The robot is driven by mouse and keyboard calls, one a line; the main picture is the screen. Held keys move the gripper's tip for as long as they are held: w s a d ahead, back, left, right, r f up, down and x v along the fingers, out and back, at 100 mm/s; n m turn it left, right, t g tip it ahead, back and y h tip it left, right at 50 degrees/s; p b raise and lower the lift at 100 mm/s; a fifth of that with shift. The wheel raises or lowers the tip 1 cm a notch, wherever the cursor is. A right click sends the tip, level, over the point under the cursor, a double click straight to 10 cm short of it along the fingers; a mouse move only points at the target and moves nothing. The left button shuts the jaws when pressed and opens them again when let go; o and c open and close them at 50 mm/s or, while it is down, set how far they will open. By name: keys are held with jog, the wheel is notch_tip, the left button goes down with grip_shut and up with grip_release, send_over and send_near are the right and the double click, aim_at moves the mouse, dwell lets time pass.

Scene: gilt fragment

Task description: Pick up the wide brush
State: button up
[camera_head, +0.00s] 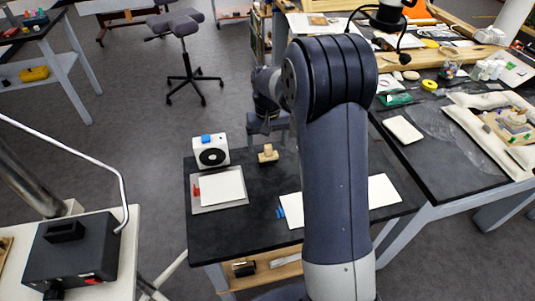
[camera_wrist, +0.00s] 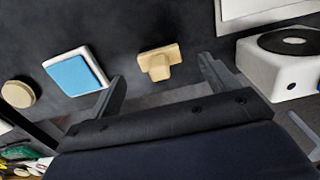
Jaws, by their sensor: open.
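A small tan, T-shaped wooden piece (camera_head: 268,154) stands near the back edge of the dark table, right of a white box. It also shows in the wrist view (camera_wrist: 160,62), between and beyond my fingertips. It may be the wide brush, but I cannot make out bristles. My gripper (camera_wrist: 165,84) is open, with nothing between its fingers. In the head view my gripper (camera_head: 267,118) is partly hidden by my arm and appears just behind the wooden piece.
The white box (camera_head: 211,152) with a black disc stands close by. A tray (camera_head: 220,205) with a white sheet lies in front of it. In the wrist view, a blue-topped white block (camera_wrist: 75,75) and a round tan disc (camera_wrist: 18,93) lie left. My arm hides part of the table (camera_head: 250,235).

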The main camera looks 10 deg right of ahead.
aim_at(268, 146)
jog(key=shift+w+d+f+p, duration=0.15)
jog(key=shift+f+p, duration=0.5)
jog(key=shift+f, duration=2.05)
jog(key=shift+c, duration=0.3)
jog(key=c, duration=1)
notch_tip(268, 146, up, 10)
jog(key=shift+r+b, duration=0.1)
jog(key=shift+b, duration=0.55)
jog(key=o, duration=0.5)
jog(key=shift+c, duration=0.2)
jog(key=c, duration=0.4)
